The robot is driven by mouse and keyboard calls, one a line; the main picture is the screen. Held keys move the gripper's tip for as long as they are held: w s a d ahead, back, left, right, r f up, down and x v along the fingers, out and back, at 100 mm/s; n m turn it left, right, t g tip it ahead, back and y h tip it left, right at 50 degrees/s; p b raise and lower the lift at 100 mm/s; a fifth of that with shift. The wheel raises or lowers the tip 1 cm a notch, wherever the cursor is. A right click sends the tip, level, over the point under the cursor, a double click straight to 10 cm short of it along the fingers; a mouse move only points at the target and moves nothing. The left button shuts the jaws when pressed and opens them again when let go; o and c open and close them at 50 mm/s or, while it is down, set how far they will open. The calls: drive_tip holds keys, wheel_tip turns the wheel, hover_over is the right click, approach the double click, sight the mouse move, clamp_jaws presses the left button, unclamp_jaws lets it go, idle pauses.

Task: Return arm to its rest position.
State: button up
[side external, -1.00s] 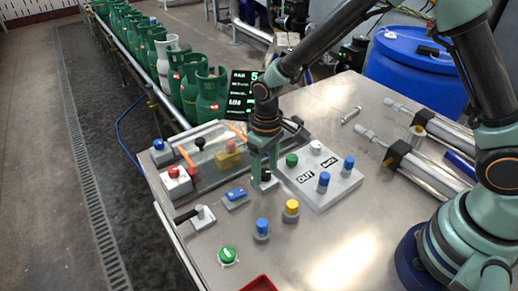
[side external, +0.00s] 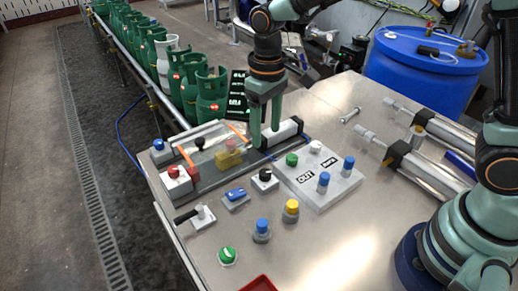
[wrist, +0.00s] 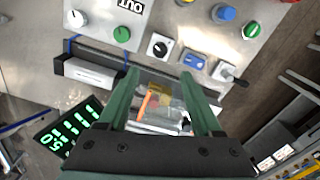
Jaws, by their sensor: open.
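My gripper (side external: 265,140) points down above the back part of the steel table (side external: 350,220), with its two green fingers apart and nothing between them. In the wrist view my gripper (wrist: 165,92) also shows its fingers spread and empty. A black rotary knob on a grey box (side external: 265,178) stands just in front of and below the fingertips, apart from them. It also shows in the wrist view as a black-and-white knob (wrist: 160,46).
A white OUT panel with buttons (side external: 320,178) lies to the right. A blue switch (side external: 236,196), a red button box (side external: 175,180) and a clear cover (side external: 215,150) stand nearby. Green gas cylinders (side external: 210,95) line the conveyor behind. A blue barrel (side external: 425,70) is at right.

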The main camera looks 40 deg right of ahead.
drive_tip(key=shift+d+r, duration=0.1)
drive_tip(key=s+d+r+m+t, duration=0.1)
drive_tip(key=s+d+r+t, duration=0.1)
drive_tip(key=s+d+r, duration=0.2)
drive_tip(key=s+d+r+m+t, duration=0.2)
drive_tip(key=s+d+r, duration=0.3)
drive_tip(key=d, duration=0.5)
drive_tip(key=shift+s+d+r+t, duration=0.15)
drive_tip(key=shift+s+r+t, duration=0.1)
drive_tip(key=shift+s+t, duration=0.55)
idle(1.4)
